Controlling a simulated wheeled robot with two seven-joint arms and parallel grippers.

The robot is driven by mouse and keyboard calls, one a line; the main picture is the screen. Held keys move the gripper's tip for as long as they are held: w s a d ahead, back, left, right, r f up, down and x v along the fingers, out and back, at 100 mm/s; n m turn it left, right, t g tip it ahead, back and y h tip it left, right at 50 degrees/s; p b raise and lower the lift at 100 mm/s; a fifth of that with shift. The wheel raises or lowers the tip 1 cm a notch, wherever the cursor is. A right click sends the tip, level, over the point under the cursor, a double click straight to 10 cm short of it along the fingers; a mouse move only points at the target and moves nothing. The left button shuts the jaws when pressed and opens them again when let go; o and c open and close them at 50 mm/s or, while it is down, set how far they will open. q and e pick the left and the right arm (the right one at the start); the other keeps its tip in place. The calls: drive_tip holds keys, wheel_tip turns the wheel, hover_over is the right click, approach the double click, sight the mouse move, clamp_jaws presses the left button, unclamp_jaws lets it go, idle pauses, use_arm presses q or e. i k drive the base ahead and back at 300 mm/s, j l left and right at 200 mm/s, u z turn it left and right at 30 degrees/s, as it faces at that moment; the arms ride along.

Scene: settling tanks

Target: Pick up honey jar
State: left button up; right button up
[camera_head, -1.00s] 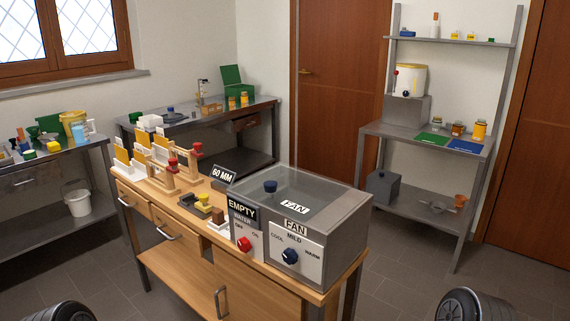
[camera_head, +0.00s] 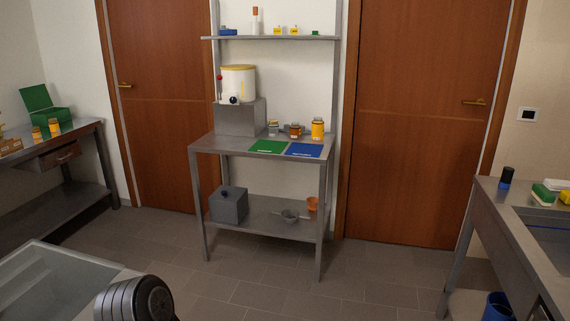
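Several jars stand at the back of the grey metal table between the two doors. Two small orange jars (camera_head: 53,127) also stand by the green box on the left table. I cannot tell which is the honey jar. Neither of my grippers is in view; only a dark ribbed part of my arm shows at the bottom left.
A green mat (camera_head: 268,146) and a blue mat (camera_head: 304,150) lie in front of the jars. A white tank with a yellow lid (camera_head: 238,82) stands on a grey block. A sink counter (camera_head: 505,222) is at right, a transparent-topped box (camera_head: 60,285) at lower left. Floor before the table is clear.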

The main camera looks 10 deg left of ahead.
sight(37, 134)
drive_tip(key=i+u, duration=0.15)
drive_tip(key=i, duration=0.35)
drive_tip(key=i+u, duration=0.1)
drive_tip(key=i, duration=0.4)
drive_tip(key=i+l+u, duration=0.15)
drive_tip(key=i, duration=0.35)
drive_tip(key=i+l+u, duration=0.1)
drive_tip(key=i, duration=0.4)
drive_tip(key=i+j+u, duration=0.25)
drive_tip(key=i+u, duration=0.15)
drive_tip(key=i+j+u, duration=0.15)
drive_tip(key=i+u, duration=0.65)
drive_tip(key=i+l+u, duration=0.1)
drive_tip(key=i+u, duration=0.3)
drive_tip(key=i+l+u, duration=0.25)
drive_tip(key=i+u, duration=0.2)
drive_tip(key=i+l, duration=0.15)
drive_tip(key=i, duration=0.45)
drive_tip(key=i+l, duration=0.1)
drive_tip(key=i, duration=0.55)
drive_tip(key=i+l+u, duration=0.1)
drive_tip(key=i, duration=0.5)
drive_tip(key=i+l+z, duration=0.15)
drive_tip(key=l, duration=0.2)
drive_tip(key=i+l+z, duration=0.15)
drive_tip(key=i+l, duration=0.15)
drive_tip(key=l, duration=0.05)
